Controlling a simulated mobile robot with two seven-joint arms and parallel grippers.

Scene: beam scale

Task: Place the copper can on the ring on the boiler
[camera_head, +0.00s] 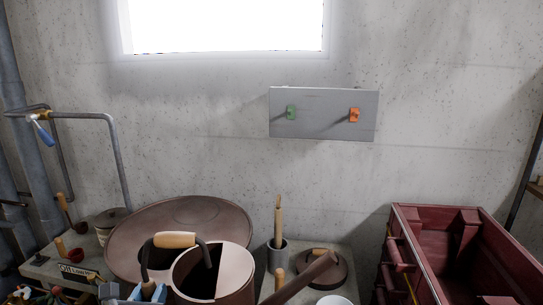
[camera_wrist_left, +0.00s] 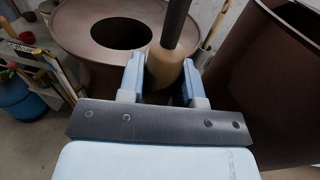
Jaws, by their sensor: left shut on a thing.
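The copper can (camera_head: 236,278), a brown open cylinder with a wooden grip on its top handle (camera_head: 175,239), is at the bottom middle of the head view. Its curved wall (camera_wrist_left: 275,85) fills the right of the left wrist view. My left gripper (camera_head: 132,292) is shut on a wooden grip (camera_wrist_left: 165,66) beside the can, with a dark rod rising from it. The boiler (camera_head: 190,212) is a broad brown round body behind the can. In the left wrist view, the ring (camera_wrist_left: 148,34) surrounds a dark round opening on the boiler's top. The can is beside this opening. My right gripper is not in view.
A dark lid (camera_head: 325,265) and a cup with a wooden-handled tool (camera_head: 278,250) stand on the bench to the right. A dark red crate (camera_head: 397,220) is at the far right. Pipes (camera_head: 85,115) and several small tools are at the left.

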